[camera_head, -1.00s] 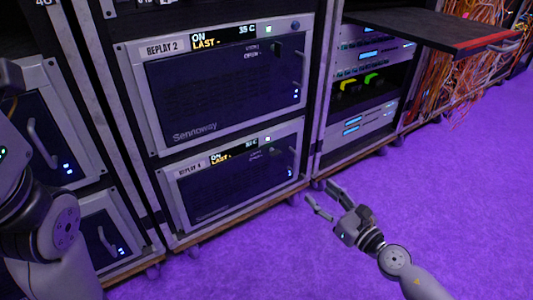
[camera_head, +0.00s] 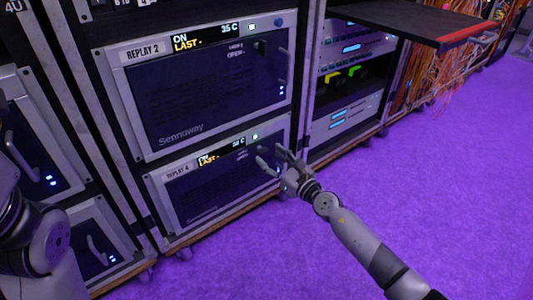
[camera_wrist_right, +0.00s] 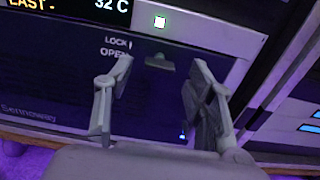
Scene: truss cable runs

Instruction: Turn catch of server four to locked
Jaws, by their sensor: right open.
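Server four is the lower unit labelled REPLAY 4 (camera_head: 200,190), with a dark front and a lit display, in the rack's lower bay. In the right wrist view its catch (camera_wrist_right: 160,62) is a small dark piece right of the LOCK and OPEN labels (camera_wrist_right: 115,47), below a lit white square. I cannot tell which label it points at. My right gripper (camera_head: 271,156) is open at the unit's right side. In the right wrist view its fingers (camera_wrist_right: 160,72) stand apart on either side of the catch, with no clear contact. My left gripper is out of view.
REPLAY 2 (camera_head: 205,95) sits directly above. A black shelf with a red edge (camera_head: 415,22) juts out at the upper right. Another rack with handled units (camera_head: 35,140) is at the left. The purple floor (camera_head: 430,190) at the right is open.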

